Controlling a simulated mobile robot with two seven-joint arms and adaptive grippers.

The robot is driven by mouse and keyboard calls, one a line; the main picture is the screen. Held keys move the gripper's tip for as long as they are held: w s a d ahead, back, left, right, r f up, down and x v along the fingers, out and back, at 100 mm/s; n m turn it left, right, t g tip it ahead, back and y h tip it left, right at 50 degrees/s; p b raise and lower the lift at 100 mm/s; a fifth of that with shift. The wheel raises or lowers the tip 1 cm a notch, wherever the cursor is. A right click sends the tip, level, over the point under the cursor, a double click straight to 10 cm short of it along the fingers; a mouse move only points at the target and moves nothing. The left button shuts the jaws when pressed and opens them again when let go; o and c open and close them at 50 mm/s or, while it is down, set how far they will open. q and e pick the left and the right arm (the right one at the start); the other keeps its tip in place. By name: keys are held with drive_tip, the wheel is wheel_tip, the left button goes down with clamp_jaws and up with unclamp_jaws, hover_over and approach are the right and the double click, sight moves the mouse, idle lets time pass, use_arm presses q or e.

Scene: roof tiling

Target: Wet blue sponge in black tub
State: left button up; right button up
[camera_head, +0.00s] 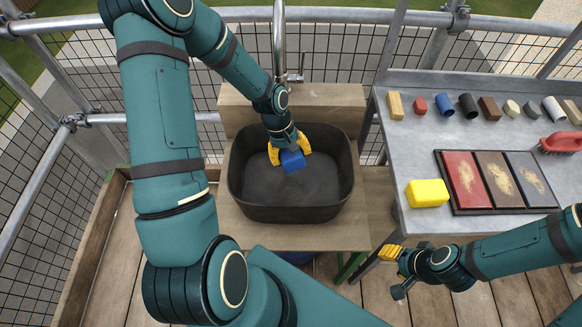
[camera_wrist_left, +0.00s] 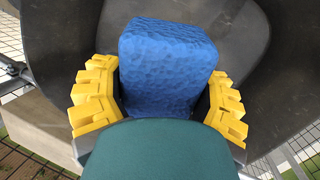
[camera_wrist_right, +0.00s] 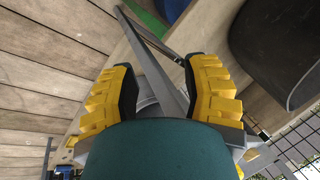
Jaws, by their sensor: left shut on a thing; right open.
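The black tub (camera_head: 290,205) stands on a wooden bench below a tall metal tap (camera_head: 279,50). My left gripper (camera_head: 290,152) is inside the tub's opening, toward its back, and is shut on the blue sponge (camera_head: 292,161). In the left wrist view the blue sponge (camera_wrist_left: 168,65) sits between the yellow fingers, with the dark tub wall behind it. I cannot tell whether the sponge touches the tub floor or whether there is water in the tub. My right gripper (camera_head: 392,253) is open and empty, low between the bench and the grey table; its fingers (camera_wrist_right: 160,95) are spread in the right wrist view.
A grey table (camera_head: 405,155) on the right holds a yellow sponge (camera_head: 427,193), a tray with three coloured panels (camera_head: 500,182), a red brush (camera_head: 561,142) and a back row of small blocks and cylinders. Railings with mesh (camera_head: 340,60) enclose the wooden deck.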

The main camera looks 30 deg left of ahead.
use_arm(q)
drive_tip(key=shift+r+p, duration=1.85)
drive_tip(key=shift+r, duration=0.95)
drive_tip(key=shift+r+p, duration=1.45)
drive_tip(key=shift+r, duration=0.6)
drive_tip(key=shift+f, duration=0.1)
